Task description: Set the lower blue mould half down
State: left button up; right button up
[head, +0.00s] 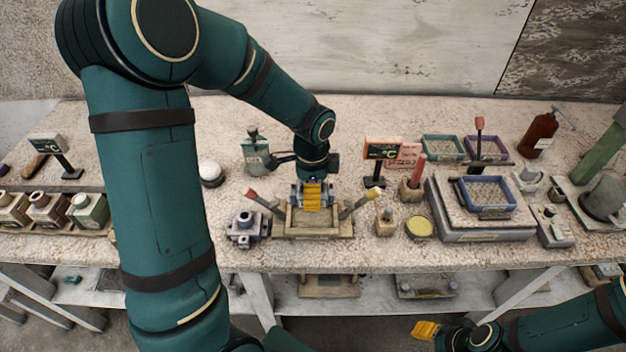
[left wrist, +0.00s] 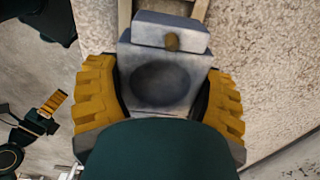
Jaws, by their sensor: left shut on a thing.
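The lower blue mould half (left wrist: 155,50) is a blue-grey block with a round hollow and a small brass-coloured knob on one side. My left gripper (left wrist: 160,95) is shut on it, with a yellow finger on either side. In the head view my left gripper (head: 313,196) points down over a wooden frame tray (head: 312,232) near the table's front edge. The fingers mostly hide the block there, and I cannot tell whether it touches the tray. My right gripper (head: 425,329) is low in front of the table, away from the objects; its finger opening is unclear.
A grey-blue metal fixture (head: 245,230) stands left of the tray. Red- and yellow-tipped handles flank the tray. A small wooden block (head: 385,224) and a yellow-filled dish (head: 419,227) are to its right. A white sphere (head: 210,172) sits farther left.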

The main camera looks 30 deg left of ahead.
aim_at(312, 218)
pick_arm(q)
jog(key=shift+s+d, duration=0.1)
jog(key=shift+s, duration=0.05)
dwell(0.3)
notch_tip(312, 218, down, 4)
jog(key=b, duration=0.2)
jog(key=shift+b, duration=0.4)
jog(key=shift+f+b, duration=0.65)
jog(key=shift+f, duration=0.2)
jog(key=shift+f+b, duration=0.8)
jog(key=shift+f, duration=0.45)
dwell(1.0)
jog(key=o, duration=1.2)
jog(key=shift+o, duration=0.2)
